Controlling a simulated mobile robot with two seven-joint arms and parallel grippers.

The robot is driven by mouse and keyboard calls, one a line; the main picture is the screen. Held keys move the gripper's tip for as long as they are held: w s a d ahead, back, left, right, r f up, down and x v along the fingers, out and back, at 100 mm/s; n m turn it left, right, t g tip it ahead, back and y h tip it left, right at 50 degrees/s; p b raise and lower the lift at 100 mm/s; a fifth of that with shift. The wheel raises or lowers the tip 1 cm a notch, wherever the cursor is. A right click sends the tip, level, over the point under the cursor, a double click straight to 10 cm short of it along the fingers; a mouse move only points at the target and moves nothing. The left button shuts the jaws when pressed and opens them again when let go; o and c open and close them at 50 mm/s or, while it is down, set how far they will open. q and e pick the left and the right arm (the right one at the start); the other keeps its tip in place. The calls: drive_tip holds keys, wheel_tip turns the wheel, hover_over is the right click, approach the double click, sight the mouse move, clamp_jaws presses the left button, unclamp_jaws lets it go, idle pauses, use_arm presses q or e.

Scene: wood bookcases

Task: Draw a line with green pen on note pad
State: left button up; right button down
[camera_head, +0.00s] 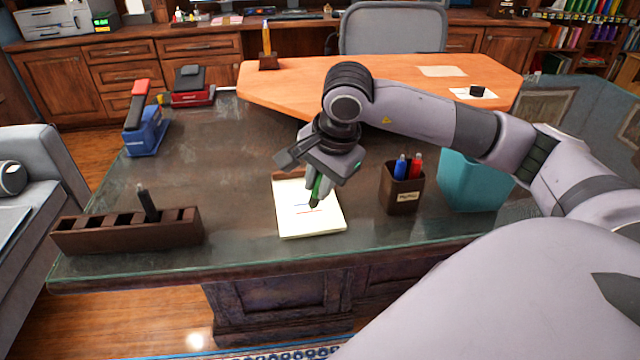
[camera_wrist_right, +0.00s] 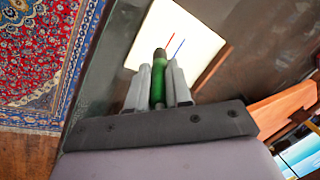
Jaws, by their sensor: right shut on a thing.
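The note pad (camera_head: 291,222) lies on the dark desk, with a short red line and a short blue line on its page. It also shows in the right wrist view (camera_wrist_right: 198,28). My right gripper (camera_head: 318,188) is shut on the green pen (camera_head: 316,190), with the pen's dark tip pointing down over the pad. In the right wrist view the green pen (camera_wrist_right: 158,84) sits between the grey fingers, its dark end near the red line. I cannot tell whether the tip touches the paper. No green line is visible. My left gripper is not in view.
A brown pen holder (camera_head: 401,193) with blue and red pens stands right of the pad, beside a teal bin (camera_head: 475,182). A brown slotted organizer (camera_head: 128,231) with a black item is at left. Blue and red staplers (camera_head: 146,132) stand at the back left.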

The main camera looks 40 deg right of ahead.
drive_tip(key=shift+r+p, duration=1.6)
drive_tip(key=shift+r, duration=1.05)
